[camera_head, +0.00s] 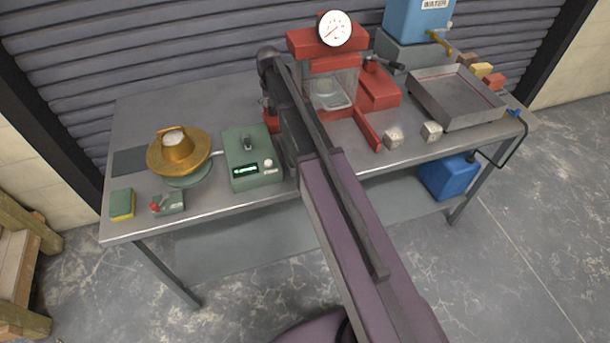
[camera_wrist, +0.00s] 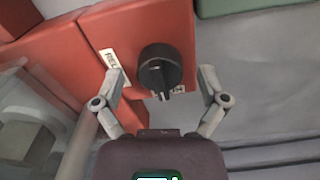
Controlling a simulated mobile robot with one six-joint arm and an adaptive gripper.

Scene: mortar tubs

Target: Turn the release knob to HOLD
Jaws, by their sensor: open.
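The release knob (camera_wrist: 160,70) is a round black knob on a red panel (camera_wrist: 125,25) in the wrist view. Its narrow grip end points toward the bottom of the picture. A white label (camera_wrist: 114,70) starting "REL" is to its left; a small piece of another label (camera_wrist: 179,89) shows at its lower right, too little to read. My gripper (camera_wrist: 160,77) is open, with one finger on each side of the knob and gaps to both. In the head view, my arm hides the knob and gripper beside the red press (camera_head: 310,42).
The press carries a round gauge (camera_head: 335,29). A green box (camera_head: 253,158) stands close left of my arm on the metal bench (camera_head: 225,208). Mortar cubes (camera_head: 393,138) and a metal tray (camera_head: 455,97) are on the right.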

